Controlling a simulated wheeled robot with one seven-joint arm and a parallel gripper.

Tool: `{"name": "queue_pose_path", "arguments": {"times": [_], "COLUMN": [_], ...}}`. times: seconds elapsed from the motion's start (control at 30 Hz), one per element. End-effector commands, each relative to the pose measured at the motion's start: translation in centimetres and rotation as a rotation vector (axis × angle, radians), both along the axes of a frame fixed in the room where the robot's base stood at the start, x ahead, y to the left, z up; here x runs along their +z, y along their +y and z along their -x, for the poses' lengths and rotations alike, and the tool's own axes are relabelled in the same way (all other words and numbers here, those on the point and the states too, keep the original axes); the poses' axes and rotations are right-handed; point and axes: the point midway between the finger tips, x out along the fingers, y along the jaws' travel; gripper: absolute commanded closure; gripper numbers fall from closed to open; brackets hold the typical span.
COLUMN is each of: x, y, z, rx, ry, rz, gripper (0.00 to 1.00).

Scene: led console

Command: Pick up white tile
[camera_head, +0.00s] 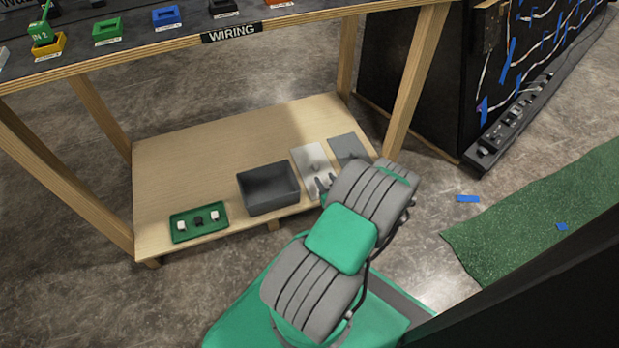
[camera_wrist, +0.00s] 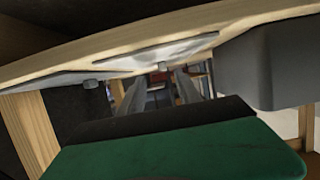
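The white tile (camera_head: 309,156) lies flat on the wooden lower shelf, between a dark grey bin and a grey tile (camera_head: 348,146). My gripper (camera_head: 324,182) is at the shelf's front edge, in front of and over the near part of the white tile, hiding some of it. In the wrist view, which looks upside down, the white tile (camera_wrist: 168,52) has a small grey knob on its face. My two fingers (camera_wrist: 160,80) are apart, with nothing held between them. The knob appears just beyond the fingertips; contact cannot be told.
The dark grey bin (camera_head: 268,188) stands left of the white tile. A green tray (camera_head: 199,224) with small white and black pieces is farther left. The tabletop (camera_head: 190,42) overhangs the shelf (camera_head: 200,160), and wooden legs (camera_head: 415,80) stand at its corners.

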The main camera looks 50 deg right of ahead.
Motion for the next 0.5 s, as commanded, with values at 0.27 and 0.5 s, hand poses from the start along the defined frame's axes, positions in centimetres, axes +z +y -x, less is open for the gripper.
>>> {"name": "queue_pose_path", "arguments": {"times": [0.27,0.5], "x": [-1.1,-1.7], "y": [-1.4,-3.2], "z": [-3.4,-6.7], "rx": [0.005,0.003], "ry": [-0.003,-0.002], "rz": [0.008,0.005], "gripper": [0.6,0.6]}}
